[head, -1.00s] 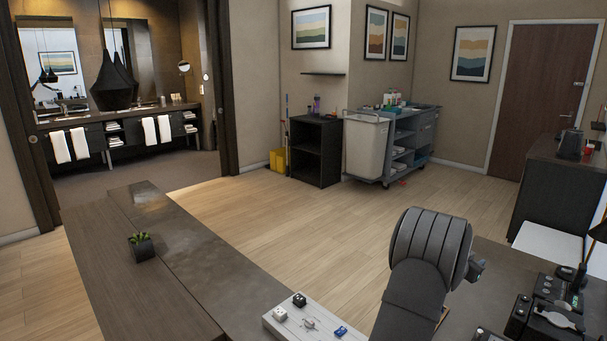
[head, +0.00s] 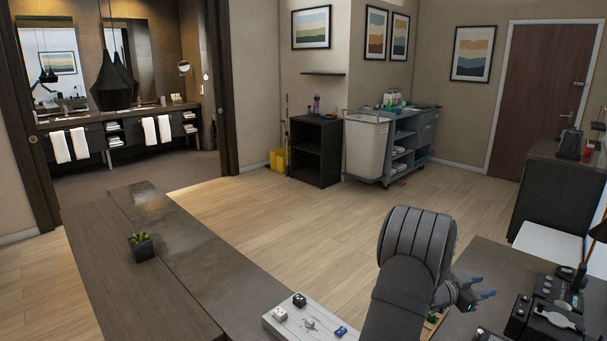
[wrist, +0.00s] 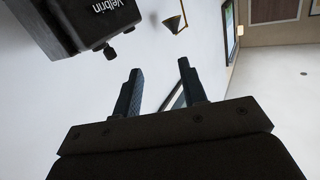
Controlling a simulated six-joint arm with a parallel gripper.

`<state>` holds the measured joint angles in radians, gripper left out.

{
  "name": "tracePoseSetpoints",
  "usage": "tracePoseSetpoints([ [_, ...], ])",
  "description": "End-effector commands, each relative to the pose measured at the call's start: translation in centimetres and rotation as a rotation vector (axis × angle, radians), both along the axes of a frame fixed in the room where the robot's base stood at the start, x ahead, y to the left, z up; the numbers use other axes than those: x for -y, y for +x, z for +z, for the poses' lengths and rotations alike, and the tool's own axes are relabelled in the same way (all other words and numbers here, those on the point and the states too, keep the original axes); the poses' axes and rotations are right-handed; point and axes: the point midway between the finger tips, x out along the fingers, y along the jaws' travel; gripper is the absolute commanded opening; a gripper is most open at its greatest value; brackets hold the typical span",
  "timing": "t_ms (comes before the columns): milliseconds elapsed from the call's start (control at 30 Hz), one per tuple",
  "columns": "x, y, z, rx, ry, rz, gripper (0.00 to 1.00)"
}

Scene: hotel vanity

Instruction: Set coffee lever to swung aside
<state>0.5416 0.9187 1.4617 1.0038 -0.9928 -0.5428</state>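My gripper (head: 481,287) is over the dark counter at lower right in the head view, its two blue-tipped fingers pointing right. In the wrist view my gripper (wrist: 161,67) is open, with nothing between its fingers. A black machine marked "Velbrin" (wrist: 80,22) shows at upper left in the wrist view, beyond the left finger and apart from it. A small dark knob (wrist: 110,53) sticks out of its edge. I cannot tell whether this is the coffee lever or how the lever is set.
Black devices (head: 548,318) stand on the counter right of my gripper, with a lamp (head: 580,272) behind them. A white board with small switches (head: 304,324) lies left of my arm. A potted plant (head: 141,246) stands on the long table at left.

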Motion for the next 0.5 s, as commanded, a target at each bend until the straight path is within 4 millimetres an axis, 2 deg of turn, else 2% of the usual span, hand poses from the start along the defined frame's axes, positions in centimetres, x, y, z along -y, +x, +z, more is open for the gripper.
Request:
tracePoseSetpoints([
  [367,-2.5,-6.5,-0.8,-0.068,-0.090,-0.228,0.39],
  [500,0.5,-6.8,-0.8,-0.070,-0.096,-0.243,0.39],
])
